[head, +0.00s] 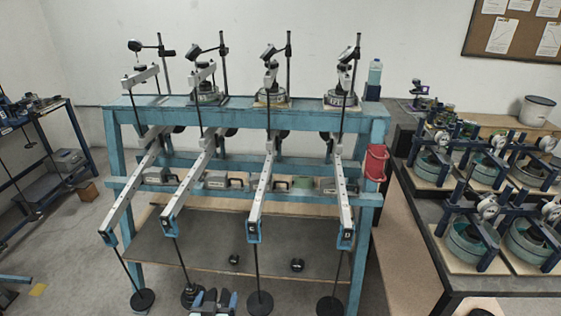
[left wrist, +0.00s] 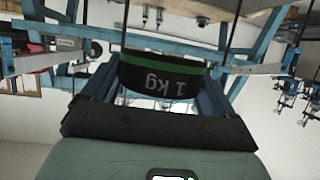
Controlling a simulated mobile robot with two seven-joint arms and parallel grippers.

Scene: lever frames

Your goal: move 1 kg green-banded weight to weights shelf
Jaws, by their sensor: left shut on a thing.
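My left gripper (head: 213,297) is at the bottom middle of the head view, in front of the blue lever frame. It is shut on the 1 kg green-banded weight (left wrist: 162,78), a dark weight with a green band and "1 kg" upside down in the left wrist view. The weights shelf appears to be the wide grey lower board (head: 200,240) of the frame, beyond the gripper. Two small dark weights, one on the left (head: 234,259) and one on the right (head: 297,264), rest near its front edge. My right gripper is not in view.
Lever arms carry hanging rods with dark discs, at left (head: 143,300), middle (head: 260,303) and right (head: 331,306). A bench with round test cells (head: 465,245) is at right. Much of the grey board is bare.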

